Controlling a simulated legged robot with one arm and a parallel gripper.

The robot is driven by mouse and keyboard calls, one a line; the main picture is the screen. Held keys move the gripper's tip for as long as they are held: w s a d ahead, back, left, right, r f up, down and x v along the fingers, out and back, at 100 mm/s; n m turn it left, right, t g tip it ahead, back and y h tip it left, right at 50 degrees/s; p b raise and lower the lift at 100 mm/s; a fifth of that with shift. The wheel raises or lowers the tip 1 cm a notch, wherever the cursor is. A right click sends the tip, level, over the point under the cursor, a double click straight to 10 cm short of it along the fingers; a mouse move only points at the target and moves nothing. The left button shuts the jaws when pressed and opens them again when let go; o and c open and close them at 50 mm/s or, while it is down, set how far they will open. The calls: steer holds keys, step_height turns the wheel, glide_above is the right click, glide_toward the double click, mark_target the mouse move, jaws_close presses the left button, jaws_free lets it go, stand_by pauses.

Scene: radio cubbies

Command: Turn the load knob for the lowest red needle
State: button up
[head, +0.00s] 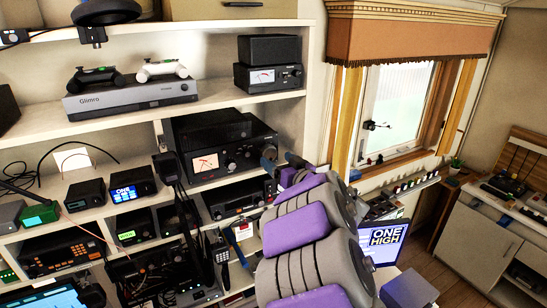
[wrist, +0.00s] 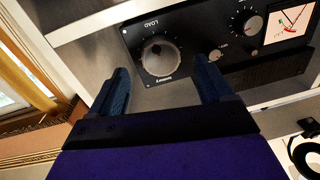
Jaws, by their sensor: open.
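The load knob (wrist: 160,57) is a round silver dial with a dark centre, labelled LOAD, on a black radio panel (wrist: 225,75). My gripper (wrist: 161,66) is open, with its two blue fingers on either side of the knob in the wrist view. I cannot tell whether they touch it. A lit meter (wrist: 288,22) with red marks sits on the same panel. In the head view this black radio (head: 235,150) is on the middle shelf with its meter (head: 205,163) at its left. My gripper (head: 281,164) is at its right end and hides the knob there.
A smaller black unit (head: 268,77) with a red-marked meter stands on the shelf above. A grey console (head: 130,98) with two controllers is at its left. Several radios fill the lower cubbies. A window (head: 395,110) and a laptop (head: 385,240) are to the right.

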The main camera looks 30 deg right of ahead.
mark_target(270, 155)
steer(key=shift+w+a, duration=0.15)
steer(key=shift+w, duration=1.45)
steer(key=shift+c, duration=0.4)
steer(key=c, duration=1)
steer(key=shift+o, duration=0.2)
steer(key=shift+n, duration=0.4)
steer(key=n, duration=0.4)
steer(key=shift+n, duration=0.3)
steer(key=n+b, duration=0.1)
steer(key=n, duration=0.2)
steer(key=shift+a+n+g+h+b, duration=0.1)
steer(key=shift+n+g+h+b, duration=0.2)
steer(key=shift+n+h, duration=0.1)
steer(key=shift+n, duration=0.3)
